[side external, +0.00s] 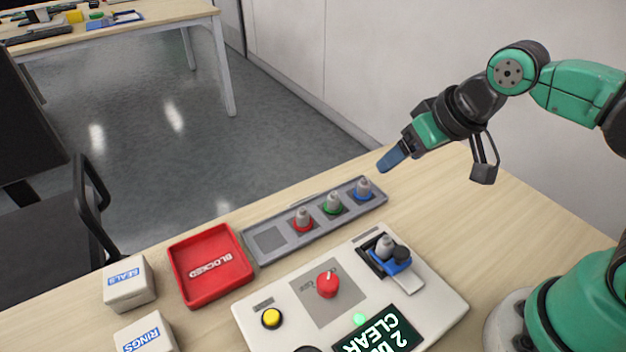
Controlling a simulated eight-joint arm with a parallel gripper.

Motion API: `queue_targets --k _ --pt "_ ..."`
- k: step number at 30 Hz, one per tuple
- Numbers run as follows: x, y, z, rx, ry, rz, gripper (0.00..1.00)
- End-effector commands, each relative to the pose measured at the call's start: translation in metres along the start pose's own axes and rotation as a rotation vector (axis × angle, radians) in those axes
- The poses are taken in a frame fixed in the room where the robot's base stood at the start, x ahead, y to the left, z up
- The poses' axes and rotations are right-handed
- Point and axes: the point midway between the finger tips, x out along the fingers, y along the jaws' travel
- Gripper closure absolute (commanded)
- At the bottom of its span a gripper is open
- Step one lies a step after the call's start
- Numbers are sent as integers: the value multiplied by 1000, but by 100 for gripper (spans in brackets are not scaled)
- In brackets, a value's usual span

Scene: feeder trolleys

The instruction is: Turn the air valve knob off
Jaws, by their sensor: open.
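A red round knob (327,285) with a light pointer mark sits on a grey square plate (313,302) on the pale control panel (255,303). Its pointer is turned toward the far side of the panel, slightly right; the plate's lettering is too small to read. My gripper (388,163) is above the table, behind and to the right of the knob, well apart from it. Its blue fingers point down and left. They are open and nothing shows between them.
The panel also carries a yellow button (271,318), a small green light (359,319), a display reading CLEAR (380,333) and a blue fixture (396,262). Behind are a grey tray (268,254) with several nozzle-like parts and a red BLOCKED bin (188,298). White SEALS (128,291) and RINGS (148,343) boxes stand left.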

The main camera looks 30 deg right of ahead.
Motion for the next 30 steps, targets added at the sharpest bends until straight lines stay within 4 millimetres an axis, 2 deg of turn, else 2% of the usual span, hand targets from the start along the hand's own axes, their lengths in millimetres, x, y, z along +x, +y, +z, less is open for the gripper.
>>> queue_targets --k 1,6,9,12,17,30 --pt "3 -19 0 4 -57 -27 32" --pt "11 -86 19 55 -295 -39 32" --pt "13 -118 36 76 -405 0 32" --pt "14 -139 51 88 -476 47 32" --pt "16 -153 64 100 -521 90 32" --pt "54 -150 86 103 -522 93 32"
